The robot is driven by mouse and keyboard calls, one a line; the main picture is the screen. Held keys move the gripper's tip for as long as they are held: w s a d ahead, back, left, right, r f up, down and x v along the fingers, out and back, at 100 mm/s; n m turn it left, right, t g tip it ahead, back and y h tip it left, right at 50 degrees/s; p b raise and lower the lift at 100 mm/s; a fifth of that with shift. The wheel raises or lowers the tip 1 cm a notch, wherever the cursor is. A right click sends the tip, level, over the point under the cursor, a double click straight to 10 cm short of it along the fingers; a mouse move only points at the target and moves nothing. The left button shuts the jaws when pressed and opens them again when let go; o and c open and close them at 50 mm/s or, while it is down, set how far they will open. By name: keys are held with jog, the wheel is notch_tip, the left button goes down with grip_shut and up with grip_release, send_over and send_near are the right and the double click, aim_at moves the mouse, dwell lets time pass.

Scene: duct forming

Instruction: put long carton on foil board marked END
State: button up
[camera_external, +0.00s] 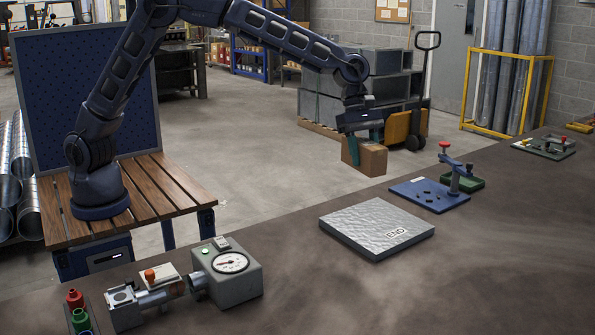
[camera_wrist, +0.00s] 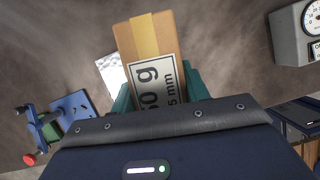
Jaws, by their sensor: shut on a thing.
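A brown long carton (camera_external: 372,159) hangs in my gripper (camera_external: 360,128), its lower end free in the air. In the wrist view the carton (camera_wrist: 152,45) has a yellow tape strip and a white label with partly hidden print. The teal fingers of my gripper (camera_wrist: 160,95) are closed on its two sides. The silver foil board (camera_external: 365,222) lies flat on the bench, with a white END label near its front right corner. The carton is apart from it, above and behind it in the external view. The board also shows partly behind the carton in the wrist view (camera_wrist: 112,72).
A blue plate with a clamp post (camera_external: 440,190) stands right of the foil board on the bench (camera_external: 320,290). A grey gauge box (camera_external: 228,272) and fittings sit at the front left. The bench around the board is mostly clear.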

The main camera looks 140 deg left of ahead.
jog(key=n, duration=0.2)
send_over(383, 226)
jog(key=s, duration=0.2)
jog(key=shift+y, duration=0.4)
notch_tip(383, 226, down, 19)
jog(key=shift+a+f, duration=0.1)
jog(key=shift+f, duration=0.05)
jog(key=shift+f, duration=0.1)
jog(key=o, duration=1.3)
jog(key=v, duration=1.2)
